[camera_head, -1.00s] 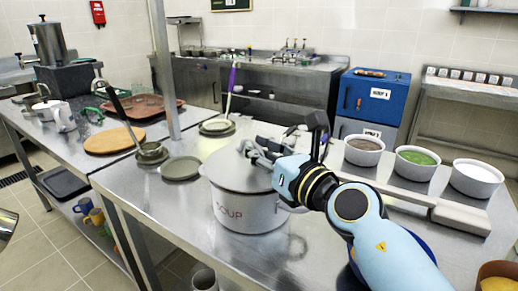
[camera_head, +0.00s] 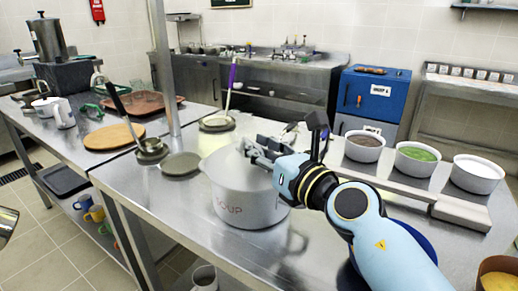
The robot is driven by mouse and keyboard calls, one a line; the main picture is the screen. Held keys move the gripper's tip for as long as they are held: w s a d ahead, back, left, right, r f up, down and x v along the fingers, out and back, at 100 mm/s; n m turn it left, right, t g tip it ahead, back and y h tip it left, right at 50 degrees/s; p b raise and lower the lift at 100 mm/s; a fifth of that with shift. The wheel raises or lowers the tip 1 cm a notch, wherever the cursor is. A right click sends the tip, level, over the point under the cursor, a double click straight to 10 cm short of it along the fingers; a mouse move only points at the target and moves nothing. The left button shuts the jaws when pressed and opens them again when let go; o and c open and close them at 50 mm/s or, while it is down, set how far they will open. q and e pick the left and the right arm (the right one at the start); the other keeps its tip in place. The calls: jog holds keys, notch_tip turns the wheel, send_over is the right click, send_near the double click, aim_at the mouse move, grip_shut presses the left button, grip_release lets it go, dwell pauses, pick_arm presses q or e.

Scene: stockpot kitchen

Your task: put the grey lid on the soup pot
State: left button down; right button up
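The soup pot (camera_head: 246,207), a pale grey pot marked SOUP, stands on the steel counter. The grey lid (camera_head: 222,165) lies over the pot's mouth and looks about level. From this angle I cannot tell if its rim is fully seated. My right gripper (camera_head: 258,152) is at the top of the lid, near the middle, coming in from the right. Its fingers cover the lid's knob, so I cannot see whether they grip it or stand apart.
A small grey-green plate (camera_head: 180,164) and a ladle rest (camera_head: 151,152) are left of the pot.

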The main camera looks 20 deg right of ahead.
jog(key=o, duration=0.4)
